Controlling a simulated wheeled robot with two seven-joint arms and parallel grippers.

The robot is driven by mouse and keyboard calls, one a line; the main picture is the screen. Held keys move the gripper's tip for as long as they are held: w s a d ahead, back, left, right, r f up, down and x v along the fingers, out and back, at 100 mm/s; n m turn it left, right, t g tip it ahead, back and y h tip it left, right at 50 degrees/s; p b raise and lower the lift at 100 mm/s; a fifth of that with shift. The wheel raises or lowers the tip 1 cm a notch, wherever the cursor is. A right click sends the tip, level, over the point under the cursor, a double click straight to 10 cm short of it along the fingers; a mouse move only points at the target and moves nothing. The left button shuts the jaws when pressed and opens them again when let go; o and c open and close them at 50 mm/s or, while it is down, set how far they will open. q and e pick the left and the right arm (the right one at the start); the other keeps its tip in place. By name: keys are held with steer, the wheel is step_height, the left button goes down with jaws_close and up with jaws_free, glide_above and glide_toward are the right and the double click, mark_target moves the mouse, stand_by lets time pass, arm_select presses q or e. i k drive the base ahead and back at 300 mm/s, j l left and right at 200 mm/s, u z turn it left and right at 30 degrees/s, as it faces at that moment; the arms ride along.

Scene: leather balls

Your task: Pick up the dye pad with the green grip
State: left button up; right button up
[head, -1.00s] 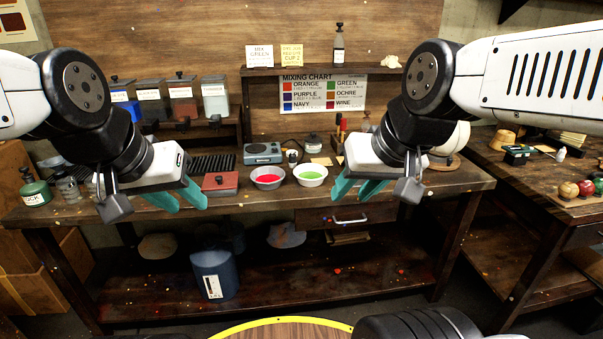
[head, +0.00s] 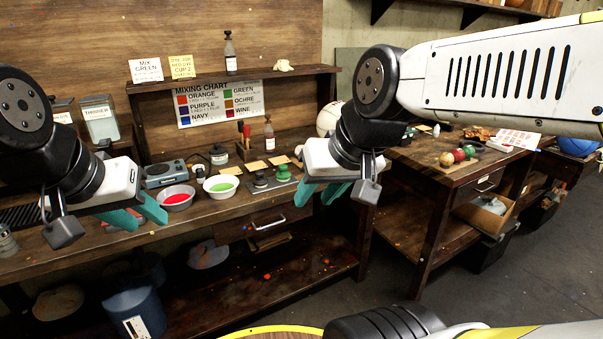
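A small pad with a green grip (head: 283,173) sits on the workbench (head: 190,225), right of the bowls. I take it for the dye pad. A similar pad with a dark grip (head: 261,180) stands just left of it. My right gripper (head: 320,191) is open and empty, in front of the bench and right of the green-gripped pad in the picture.
A bowl of red dye (head: 177,198) and a bowl of green dye (head: 221,187) stand left of the pads. A bottle (head: 269,136) stands behind them. A side table (head: 432,170) with coloured balls is at the right. Open floor lies in front of it.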

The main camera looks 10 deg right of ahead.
mark_target(284, 175)
steer(key=z, duration=0.35)
steer(key=u, duration=0.85)
steer(key=z, duration=0.85)
steer(key=i+j+u, duration=0.1)
steer(key=i, duration=0.5)
steer(key=i+j+u, duration=0.1)
steer(key=i, duration=0.5)
steer(key=j, duration=0.1)
